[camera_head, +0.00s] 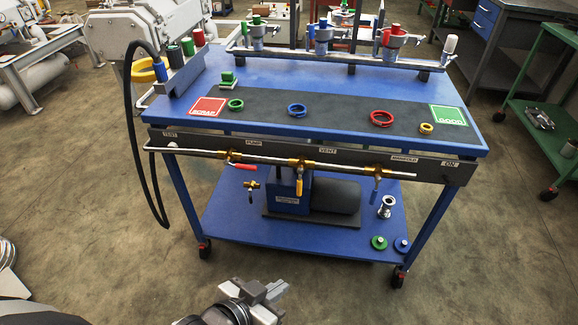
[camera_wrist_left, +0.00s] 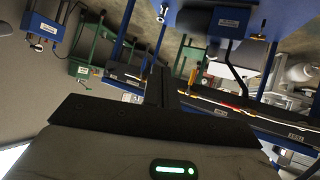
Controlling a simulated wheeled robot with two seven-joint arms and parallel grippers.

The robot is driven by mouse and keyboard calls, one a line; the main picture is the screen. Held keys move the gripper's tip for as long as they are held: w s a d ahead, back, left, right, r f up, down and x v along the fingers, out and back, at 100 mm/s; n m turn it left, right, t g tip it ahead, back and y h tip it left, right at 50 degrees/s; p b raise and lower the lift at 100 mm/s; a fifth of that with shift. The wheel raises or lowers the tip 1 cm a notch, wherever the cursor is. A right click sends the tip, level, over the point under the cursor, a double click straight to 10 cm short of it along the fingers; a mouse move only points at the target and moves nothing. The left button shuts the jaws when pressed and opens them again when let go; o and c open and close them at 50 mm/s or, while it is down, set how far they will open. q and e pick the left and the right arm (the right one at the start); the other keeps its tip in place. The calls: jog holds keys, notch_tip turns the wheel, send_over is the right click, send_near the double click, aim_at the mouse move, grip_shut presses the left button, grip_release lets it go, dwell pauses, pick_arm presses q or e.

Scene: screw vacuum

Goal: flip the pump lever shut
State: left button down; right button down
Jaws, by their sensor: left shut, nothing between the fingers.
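The pump lever (camera_head: 245,167) has a red handle and sits on a brass valve below the PUMP label (camera_head: 253,142), on the pipe along the table's front. Its handle points right, roughly along the pipe. My left gripper (camera_head: 277,290) is shut and empty, low in front of the table and well apart from the lever. Its dark fingers show in the left wrist view (camera_wrist_left: 160,85). My right gripper is not in view.
The blue table (camera_head: 300,80) carries colored rings and valve fixtures. Its lower shelf (camera_head: 235,215) holds a pump (camera_head: 335,200), a small brass valve (camera_head: 252,186) and loose fittings. A black hose (camera_head: 133,140) hangs at the left. The floor in front is clear.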

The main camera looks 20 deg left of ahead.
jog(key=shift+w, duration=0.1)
